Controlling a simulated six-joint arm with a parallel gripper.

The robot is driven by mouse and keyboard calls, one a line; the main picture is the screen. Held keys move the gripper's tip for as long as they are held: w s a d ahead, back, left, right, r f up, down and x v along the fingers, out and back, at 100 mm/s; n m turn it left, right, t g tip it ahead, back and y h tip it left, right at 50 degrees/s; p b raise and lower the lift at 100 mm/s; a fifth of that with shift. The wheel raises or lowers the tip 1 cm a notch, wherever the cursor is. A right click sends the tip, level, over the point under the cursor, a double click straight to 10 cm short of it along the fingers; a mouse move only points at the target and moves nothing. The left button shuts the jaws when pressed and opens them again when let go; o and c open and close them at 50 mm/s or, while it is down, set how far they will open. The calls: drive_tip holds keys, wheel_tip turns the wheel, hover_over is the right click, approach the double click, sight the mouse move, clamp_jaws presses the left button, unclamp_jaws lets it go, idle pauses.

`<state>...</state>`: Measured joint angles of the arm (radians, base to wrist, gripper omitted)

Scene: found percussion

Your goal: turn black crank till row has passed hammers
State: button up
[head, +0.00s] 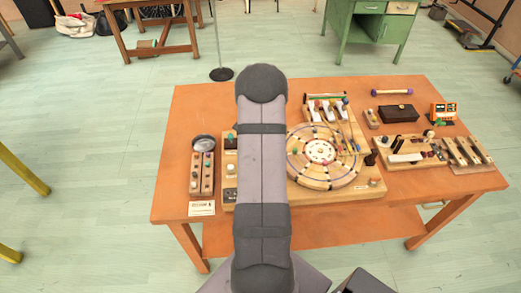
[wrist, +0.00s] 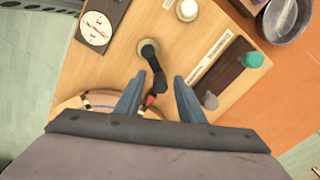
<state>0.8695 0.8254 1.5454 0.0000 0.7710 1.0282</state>
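The black crank (wrist: 150,54) rises from a round brass-coloured mount on the wooden board in the wrist view. Its dark arm runs down the picture between my fingers, with a small red part near its lower end. My gripper (wrist: 159,77) is open, one blue-grey finger on each side of the crank. A gap shows beside the right finger; contact at the left finger is unclear. In the head view my arm hides the crank and gripper. The round wooden disc (head: 304,176) carries coloured pegs and a white hub. I cannot clearly pick out the row or hammers.
The orange table (head: 412,185) holds several wooden boards. A peg board (head: 194,174) stands left, a dark box (head: 397,113) back right, and blocks (head: 467,151) right. Near the crank are a white knob (wrist: 187,10), a green knob (wrist: 253,59) and a grey pan (wrist: 286,18).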

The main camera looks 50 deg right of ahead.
clamp_jaws()
drive_tip(key=shift+w+n, duration=0.1)
drive_tip(key=shift+n, duration=0.2)
drive_tip(key=n, duration=0.1)
drive_tip(key=w+n+b, duration=0.1)
drive_tip(key=n, duration=0.1)
drive_tip(key=shift+w+a+f, duration=0.1)
drive_tip(key=shift+a, duration=0.2)
drive_tip(key=n, duration=0.2)
drive_tip(key=w+a+n, duration=0.1)
drive_tip(key=shift+n+b, duration=0.35)
drive_tip(key=shift+n, duration=0.05)
drive_tip(key=n, duration=0.1)
drive_tip(key=a+n, duration=0.1)
drive_tip(key=n, duration=0.1)
drive_tip(key=w+n, duration=0.1)
drive_tip(key=n, duration=0.1)
drive_tip(key=shift+a+b, duration=0.35)
drive_tip(key=shift+a, duration=0.05)
drive_tip(key=shift+a+n, duration=0.35)
drive_tip(key=shift+n, duration=0.6)
drive_tip(key=shift+a+n, duration=0.3)
drive_tip(key=shift+n, duration=0.6)
drive_tip(key=shift+a+n, duration=0.35)
drive_tip(key=shift+n, duration=0.6)
